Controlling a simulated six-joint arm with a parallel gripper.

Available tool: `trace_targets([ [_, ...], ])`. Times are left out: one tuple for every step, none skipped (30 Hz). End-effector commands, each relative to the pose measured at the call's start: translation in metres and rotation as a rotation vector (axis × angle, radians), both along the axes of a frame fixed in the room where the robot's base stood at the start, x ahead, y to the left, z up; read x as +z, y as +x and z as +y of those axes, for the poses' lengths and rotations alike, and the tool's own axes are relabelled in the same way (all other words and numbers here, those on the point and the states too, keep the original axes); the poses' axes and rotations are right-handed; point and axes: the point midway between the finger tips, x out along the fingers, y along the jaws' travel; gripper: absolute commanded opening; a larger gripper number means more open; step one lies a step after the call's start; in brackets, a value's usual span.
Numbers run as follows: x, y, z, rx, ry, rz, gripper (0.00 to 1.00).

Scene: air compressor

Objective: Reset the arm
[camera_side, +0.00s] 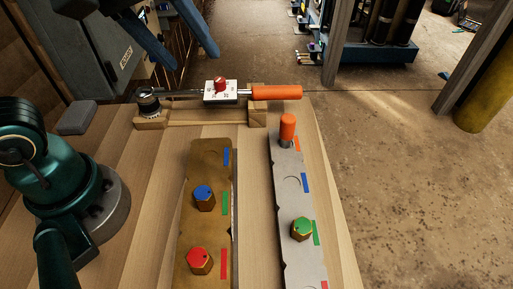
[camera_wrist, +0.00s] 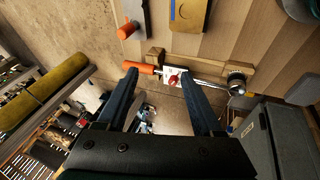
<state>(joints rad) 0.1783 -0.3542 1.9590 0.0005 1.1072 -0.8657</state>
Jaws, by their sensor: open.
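My gripper (camera_side: 194,60) is open and empty, raised above the far edge of the wooden table in the side view. In the wrist view my gripper (camera_wrist: 158,74) has its two blue fingers spread wide apart. A wrench-like tool with an orange handle (camera_side: 276,92) lies across wooden supports below it. The tool has a white dial plate with a red knob (camera_side: 221,84). The orange handle (camera_wrist: 139,68) and red knob (camera_wrist: 173,80) also show in the wrist view, with nothing visible between the fingers being held.
A brown plate (camera_side: 209,231) holds blue (camera_side: 204,195) and red (camera_side: 200,259) hex pieces. A grey plate (camera_side: 291,195) holds a green hex piece (camera_side: 302,227) and an upright orange cylinder (camera_side: 287,127). A grey cabinet (camera_side: 100,45) stands at the back left. A yellow post (camera_side: 482,105) stands right.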

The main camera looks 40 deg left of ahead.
Motion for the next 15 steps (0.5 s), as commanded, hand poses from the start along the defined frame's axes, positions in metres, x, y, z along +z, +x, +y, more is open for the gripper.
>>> trace_targets([
  [-0.003, -0.01, 0.011, -0.025, 0.028, -0.029, 0.68],
  [-0.006, -0.016, 0.017, -0.048, 0.049, -0.042, 0.68],
  [-0.01, -0.022, 0.023, -0.083, 0.079, -0.059, 0.68],
  [-0.015, -0.028, 0.027, -0.112, 0.102, -0.068, 0.68],
  [-0.019, -0.033, 0.03, -0.144, 0.128, -0.078, 0.68],
  [-0.026, -0.039, 0.035, -0.189, 0.161, -0.087, 0.68],
  [-0.031, -0.043, 0.037, -0.226, 0.188, -0.093, 0.68],
  [-0.036, -0.048, 0.039, -0.265, 0.213, -0.095, 0.68],
  [-0.043, -0.052, 0.04, -0.318, 0.243, -0.096, 0.68],
  [-0.048, -0.055, 0.04, -0.359, 0.264, -0.094, 0.68],
  [-0.053, -0.057, 0.04, -0.399, 0.281, -0.09, 0.68],
  [-0.058, -0.059, 0.04, -0.45, 0.302, -0.082, 0.68],
  [-0.061, -0.06, 0.04, -0.483, 0.316, -0.076, 0.68],
  [-0.063, -0.061, 0.04, -0.51, 0.328, -0.075, 0.68],
  [-0.063, -0.06, 0.04, -0.541, 0.343, -0.079, 0.68],
])
